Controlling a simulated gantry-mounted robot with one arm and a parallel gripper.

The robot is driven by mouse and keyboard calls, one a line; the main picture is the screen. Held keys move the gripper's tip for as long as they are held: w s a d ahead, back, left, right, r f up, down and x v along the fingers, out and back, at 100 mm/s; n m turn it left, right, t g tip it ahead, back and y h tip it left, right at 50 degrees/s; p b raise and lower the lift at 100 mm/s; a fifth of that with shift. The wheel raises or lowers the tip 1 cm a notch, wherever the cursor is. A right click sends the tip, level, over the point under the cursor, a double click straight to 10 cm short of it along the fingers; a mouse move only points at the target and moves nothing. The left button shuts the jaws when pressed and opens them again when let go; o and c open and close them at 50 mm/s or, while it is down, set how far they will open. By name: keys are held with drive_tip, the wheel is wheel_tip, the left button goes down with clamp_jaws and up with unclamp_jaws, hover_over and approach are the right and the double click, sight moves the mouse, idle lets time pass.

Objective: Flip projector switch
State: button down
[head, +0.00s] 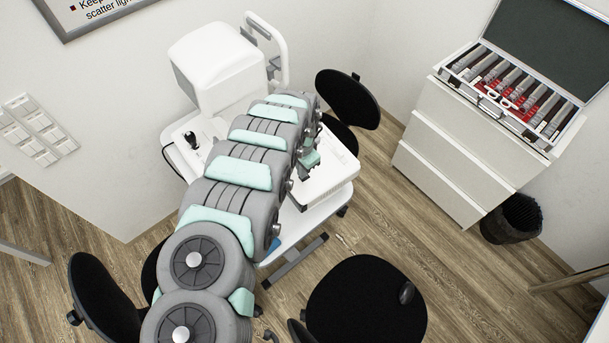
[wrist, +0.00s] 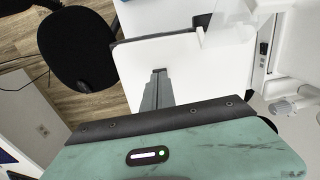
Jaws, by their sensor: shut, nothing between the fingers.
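A white desktop device with a large rounded housing (head: 215,65) stands on a small white table (head: 345,158); it may be the projector, but I cannot tell. No switch on it can be made out for certain. My gripper (head: 304,172) is partly hidden behind my own arm in the head view, over the table's right part. In the wrist view my gripper (wrist: 158,74) is shut and empty, its grey fingers together in front of a white flat surface (wrist: 190,62). White equipment with knobs (wrist: 300,102) shows at the right there.
A joystick (head: 190,138) stands on the table's left part. Wall switches (head: 38,130) are at the far left. A white drawer cabinet (head: 450,160) with an open lens case (head: 510,90) stands right, beside a black bin (head: 513,218).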

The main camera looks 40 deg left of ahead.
drive_tip(key=shift+f+b, duration=0.5)
drive_tip(key=shift+f, duration=0.35)
idle(0.4)
drive_tip(key=shift+r+p, duration=2.5)
drive_tip(key=shift+r, duration=1.05)
